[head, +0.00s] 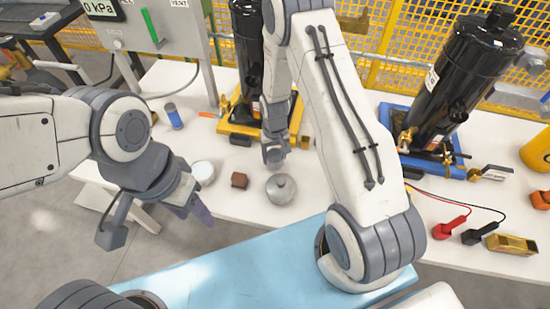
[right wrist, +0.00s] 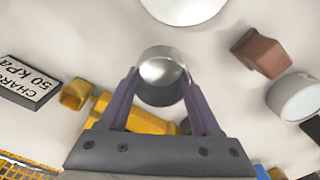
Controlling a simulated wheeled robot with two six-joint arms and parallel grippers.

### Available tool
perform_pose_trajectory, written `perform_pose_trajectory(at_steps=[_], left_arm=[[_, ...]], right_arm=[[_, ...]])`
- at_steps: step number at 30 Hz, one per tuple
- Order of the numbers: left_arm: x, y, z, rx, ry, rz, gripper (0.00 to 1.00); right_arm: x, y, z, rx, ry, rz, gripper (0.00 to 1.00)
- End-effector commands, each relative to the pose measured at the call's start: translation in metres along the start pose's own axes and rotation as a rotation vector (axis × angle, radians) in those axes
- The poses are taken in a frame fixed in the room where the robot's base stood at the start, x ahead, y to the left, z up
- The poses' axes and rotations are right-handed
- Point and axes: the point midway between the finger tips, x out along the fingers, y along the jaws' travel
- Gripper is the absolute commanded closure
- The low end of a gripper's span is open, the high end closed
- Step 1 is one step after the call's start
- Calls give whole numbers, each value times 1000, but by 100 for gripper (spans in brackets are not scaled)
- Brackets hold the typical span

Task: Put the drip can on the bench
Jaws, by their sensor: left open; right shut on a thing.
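A small silvery cylindrical can (right wrist: 162,72), which fits the drip can, sits between the fingers of my right gripper (right wrist: 158,88). That gripper is shut on it. In the head view my right gripper (head: 275,152) points down over the white bench (head: 250,220), and the can is hard to make out there. Its height above the bench is unclear. My left gripper (head: 192,205) is open and empty at the bench's left front edge.
On the bench are a grey lidded round thing (head: 281,190), a brown block (head: 239,180), a white round thing (head: 203,172) and a blue cylinder (head: 173,116). Behind stand a black tank on a yellow base (head: 240,127) and another black tank (head: 463,75) on the right. Red and black clamps lie right.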

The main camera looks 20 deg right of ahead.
Motion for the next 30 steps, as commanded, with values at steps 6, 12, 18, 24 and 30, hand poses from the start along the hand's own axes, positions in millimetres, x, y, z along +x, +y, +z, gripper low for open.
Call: perform_pose_trajectory(at_steps=[6,12,18,24,30], left_arm=[[-5,0,0,0,0,0,50],[-4,0,0,0,0,0,50],[-2,0,0,0,0,0,50],[-2,0,0,0,0,0,50],[-4,0,0,0,0,0,50]], right_arm=[[22,1,0,1,0,0,99],[22,1,0,1,0,0,99],[26,1,0,0,0,0,24],[26,1,0,0,-1,0,6],[23,1,0,0,0,0,6]])
